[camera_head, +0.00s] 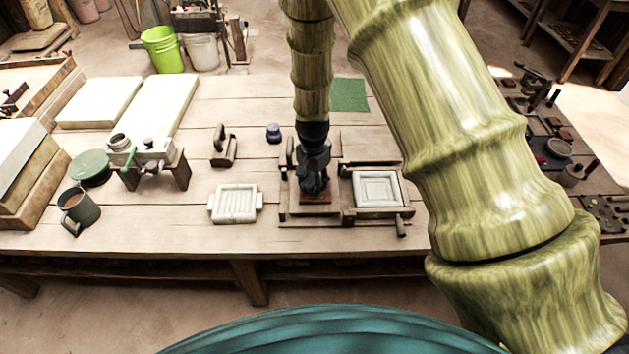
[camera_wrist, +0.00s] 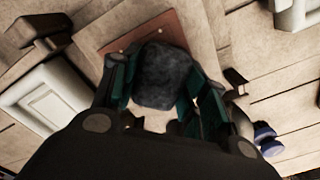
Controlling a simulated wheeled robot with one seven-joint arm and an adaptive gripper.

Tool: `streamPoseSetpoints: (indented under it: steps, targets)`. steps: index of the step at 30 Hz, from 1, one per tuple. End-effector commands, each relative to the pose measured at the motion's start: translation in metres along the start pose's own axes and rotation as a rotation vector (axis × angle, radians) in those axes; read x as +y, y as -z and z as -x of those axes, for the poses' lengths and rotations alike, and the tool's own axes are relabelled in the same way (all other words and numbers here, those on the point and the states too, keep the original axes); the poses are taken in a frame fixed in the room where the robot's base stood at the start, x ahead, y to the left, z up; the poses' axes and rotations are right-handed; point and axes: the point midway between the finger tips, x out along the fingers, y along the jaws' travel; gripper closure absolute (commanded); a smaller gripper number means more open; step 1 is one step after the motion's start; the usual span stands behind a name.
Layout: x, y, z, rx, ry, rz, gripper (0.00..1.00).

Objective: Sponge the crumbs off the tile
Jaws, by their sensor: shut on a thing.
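My gripper (camera_head: 314,183) is over the wooden press bed (camera_head: 287,212). It also shows in the wrist view (camera_wrist: 163,92), with its fingers shut on a dark grey sponge (camera_wrist: 168,75). The reddish-brown tile (camera_head: 316,198) lies on the bed under the gripper, and one corner of it (camera_wrist: 120,47) shows past the sponge in the wrist view. The sponge and gripper hide much of the tile. I cannot tell whether the sponge touches it. A few small specks on the tile may be crumbs, but they are too small to be sure.
A white framed mould (camera_head: 378,188) sits right of the tile. A white ribbed tray (camera_head: 236,203) is to the left, with a stamp-like tool (camera_head: 223,147) and a blue pot (camera_head: 273,133) behind. The table front is mostly clear.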

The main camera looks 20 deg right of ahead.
Motion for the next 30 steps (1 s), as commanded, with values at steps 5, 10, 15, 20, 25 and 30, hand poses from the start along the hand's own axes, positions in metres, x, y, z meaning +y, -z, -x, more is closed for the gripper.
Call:
streamPoseSetpoints:
  steps: [5,10,15,20,25,30]
  targets:
    - [-0.003,-0.001,-0.001,0.0,-0.001,0.0,0.75]
    - [-0.009,-0.001,-0.002,0.0,-0.001,0.0,0.75]
    - [-0.009,-0.003,-0.001,-0.001,0.0,0.0,0.75]
    - [-0.004,-0.007,0.0,-0.001,-0.001,0.0,0.75]
    - [-0.001,-0.01,0.0,-0.001,-0.001,0.0,0.75]
    - [0.001,-0.012,0.0,-0.001,-0.001,-0.001,0.75]
